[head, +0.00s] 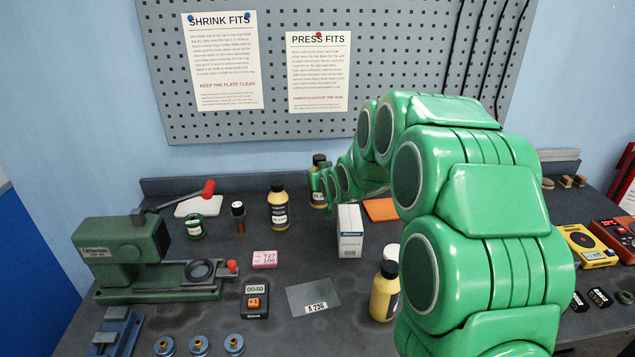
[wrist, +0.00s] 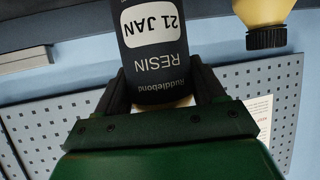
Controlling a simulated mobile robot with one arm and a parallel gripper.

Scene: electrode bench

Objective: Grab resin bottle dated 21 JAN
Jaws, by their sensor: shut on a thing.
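The resin bottle dated 21 JAN (wrist: 155,45) fills the upper middle of the wrist view. Its dark label reads "RESIN" and "21 JAN", upside down in the picture. My gripper (wrist: 163,88) is shut on it, with one dark finger on each side. In the head view the held bottle (head: 318,195), yellow with a dark label and black cap, shows at the back of the bench, partly hidden by my green arm. I cannot tell whether it touches the bench.
A similar yellow bottle (head: 278,208) with a black cap stands left of the held one. Another yellow bottle (head: 382,298) stands nearer, partly behind my arm. A white box (head: 349,231) stands close by. A green press (head: 130,250) is at left. The pegboard (head: 270,125) rises behind.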

